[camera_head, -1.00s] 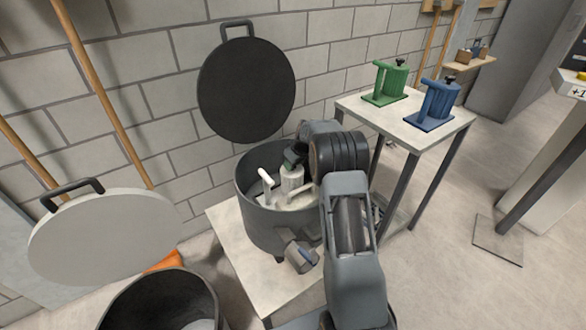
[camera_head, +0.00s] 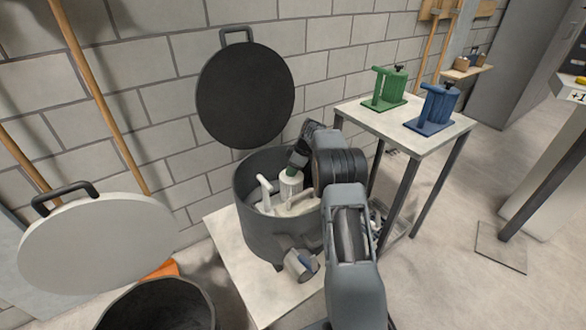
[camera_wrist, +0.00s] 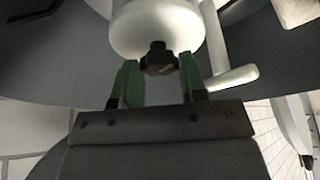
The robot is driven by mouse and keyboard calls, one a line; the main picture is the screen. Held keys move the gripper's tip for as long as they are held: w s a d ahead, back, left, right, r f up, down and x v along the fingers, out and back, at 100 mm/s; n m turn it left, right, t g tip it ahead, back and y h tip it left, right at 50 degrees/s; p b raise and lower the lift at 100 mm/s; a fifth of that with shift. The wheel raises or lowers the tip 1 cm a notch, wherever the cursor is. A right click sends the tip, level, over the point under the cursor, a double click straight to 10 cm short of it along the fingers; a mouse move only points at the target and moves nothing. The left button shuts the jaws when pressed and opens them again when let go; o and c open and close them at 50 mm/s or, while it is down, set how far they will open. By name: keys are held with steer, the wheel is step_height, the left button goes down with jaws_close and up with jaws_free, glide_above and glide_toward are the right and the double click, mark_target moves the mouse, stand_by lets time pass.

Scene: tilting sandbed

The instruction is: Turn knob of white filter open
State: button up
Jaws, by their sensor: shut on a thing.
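The white filter (camera_head: 291,188) stands inside an open dark grey pot. In the wrist view the rounded end of the white filter (camera_wrist: 160,24) is close up, with the dark knob (camera_wrist: 158,57) on it. My gripper (camera_wrist: 159,72) has a green finger on each side of the knob and is shut on it. In the head view my gripper (camera_head: 293,170) comes down to the top of the filter from above right. The knob is hidden there by my gripper.
The pot (camera_head: 258,228) stands on a pale low table (camera_head: 228,232), its black lid (camera_head: 245,95) raised behind it. A side table (camera_head: 400,125) holds a green filter (camera_head: 384,88) and a blue filter (camera_head: 434,105). A second pot (camera_head: 160,305) is at lower left.

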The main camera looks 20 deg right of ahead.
stand_by(0.4)
steer(key=o, duration=0.9)
steer(key=p+v, duration=0.2)
steer(key=v, duration=1.1)
steer(key=shift+s+d+r+p, duration=0.1)
steer(key=shift+d+r+p, duration=0.1)
steer(key=shift+r+p, duration=0.15)
